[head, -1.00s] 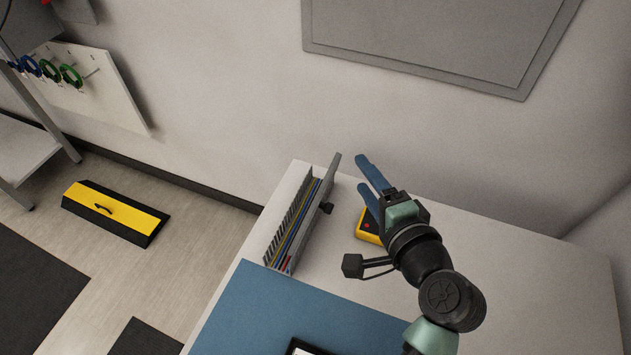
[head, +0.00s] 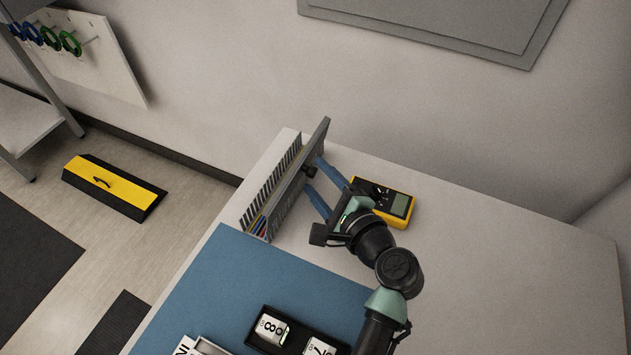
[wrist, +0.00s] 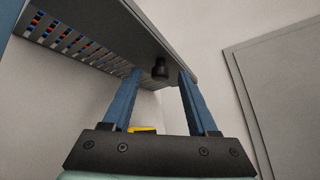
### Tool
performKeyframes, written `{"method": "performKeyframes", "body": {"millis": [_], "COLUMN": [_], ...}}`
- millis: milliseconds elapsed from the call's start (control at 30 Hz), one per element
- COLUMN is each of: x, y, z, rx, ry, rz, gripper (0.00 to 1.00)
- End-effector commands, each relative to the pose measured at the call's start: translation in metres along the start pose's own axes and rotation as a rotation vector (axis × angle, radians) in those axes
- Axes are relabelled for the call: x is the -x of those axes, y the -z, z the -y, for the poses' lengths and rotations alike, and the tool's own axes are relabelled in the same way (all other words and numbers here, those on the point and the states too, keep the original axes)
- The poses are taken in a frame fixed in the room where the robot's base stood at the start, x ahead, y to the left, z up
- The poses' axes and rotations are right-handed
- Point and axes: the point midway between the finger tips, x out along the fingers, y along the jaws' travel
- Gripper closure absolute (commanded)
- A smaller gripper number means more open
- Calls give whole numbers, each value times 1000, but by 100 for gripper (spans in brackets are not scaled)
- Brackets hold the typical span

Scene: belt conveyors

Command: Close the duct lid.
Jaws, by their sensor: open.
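The grey slotted duct (head: 262,192) stands along the left of the table, with coloured wires (head: 258,226) showing at its near end. Its lid (head: 288,203) is raised along the right side and hides most of the wires; its exact angle is hard to tell. A black knob (head: 310,171) sticks out from the lid. My gripper (head: 315,177) is open, its blue fingers reaching to the lid at the knob.
A yellow multimeter (head: 398,205) lies just right of my gripper. A blue mat (head: 225,280) covers the near part of the table, with a black tray of number blocks (head: 285,340) on it. The table's right part is clear. A wall stands behind.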

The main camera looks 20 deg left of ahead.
Motion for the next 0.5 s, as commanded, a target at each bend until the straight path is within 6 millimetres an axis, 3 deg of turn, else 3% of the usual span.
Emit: {"method": "performKeyframes", "body": {"millis": [133, 467, 500], "x": [-13, -15, -15], "y": [0, 0, 0], "z": [-1, 1, 1], "rx": [1, 1, 1], "ry": [0, 0, 0], "rz": [0, 0, 0], "gripper": [41, 41, 48]}}
